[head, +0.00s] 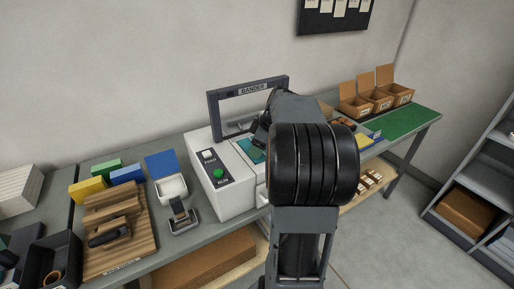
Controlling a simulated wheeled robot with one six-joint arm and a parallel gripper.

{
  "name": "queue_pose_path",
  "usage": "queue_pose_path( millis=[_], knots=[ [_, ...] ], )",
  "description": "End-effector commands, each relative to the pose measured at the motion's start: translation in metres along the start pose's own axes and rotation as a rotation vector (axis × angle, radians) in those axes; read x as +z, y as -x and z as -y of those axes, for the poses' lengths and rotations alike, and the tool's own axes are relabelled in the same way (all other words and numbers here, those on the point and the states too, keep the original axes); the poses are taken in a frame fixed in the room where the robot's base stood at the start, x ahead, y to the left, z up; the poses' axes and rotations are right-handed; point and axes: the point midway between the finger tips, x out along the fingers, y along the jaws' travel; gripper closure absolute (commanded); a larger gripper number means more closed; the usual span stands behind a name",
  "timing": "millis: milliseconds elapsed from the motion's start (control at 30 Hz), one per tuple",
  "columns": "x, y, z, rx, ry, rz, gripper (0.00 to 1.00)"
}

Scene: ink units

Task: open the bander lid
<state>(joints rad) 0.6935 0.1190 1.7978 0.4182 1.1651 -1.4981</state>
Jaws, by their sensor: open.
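The bander (228,193) is a white box-shaped machine on the grey bench, just left of my arm. A dark upright frame labelled BANDER (250,88) stands at its back. Its sloped panel carries a green button (218,173) and a white switch. A teal surface (252,150) shows on its top, partly behind my arm. I cannot tell which part is the lid or whether it is open. My gripper (262,132) is over the right part of the bander, mostly hidden by my arm. I see no object in it, and contact with the machine cannot be made out.
Left of the bander are a white tray with blue lid (172,187), a stapler-like device (183,214) and a wooden board (118,235). Open cardboard boxes (378,101) and a green mat (408,122) lie at the bench's far right. A shelf rack (478,190) stands right, beyond clear floor.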

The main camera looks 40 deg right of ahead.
Motion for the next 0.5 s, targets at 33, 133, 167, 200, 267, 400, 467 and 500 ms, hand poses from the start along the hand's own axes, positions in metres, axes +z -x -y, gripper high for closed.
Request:
queue_pose_path(
  millis=[33,133,167,200,267,400,467,500],
  knots=[
    [-0.0001,-0.0029,0.0002,-0.001,0.000,0.000,0.48],
    [0.0000,-0.0058,0.0003,-0.001,0.000,0.000,0.48],
    [0.0000,-0.0062,0.0004,-0.001,0.000,0.000,0.48],
    [0.0000,-0.0065,0.0004,-0.001,0.000,0.000,0.48],
    [0.0000,-0.0066,0.0004,-0.001,0.000,0.000,0.48],
    [0.0000,-0.0064,0.0003,0.000,0.000,0.000,0.48],
    [0.0000,-0.0063,0.0003,0.000,0.000,0.000,0.53],
    [0.0000,-0.0063,0.0003,0.000,0.000,0.000,0.57]
  ],
)
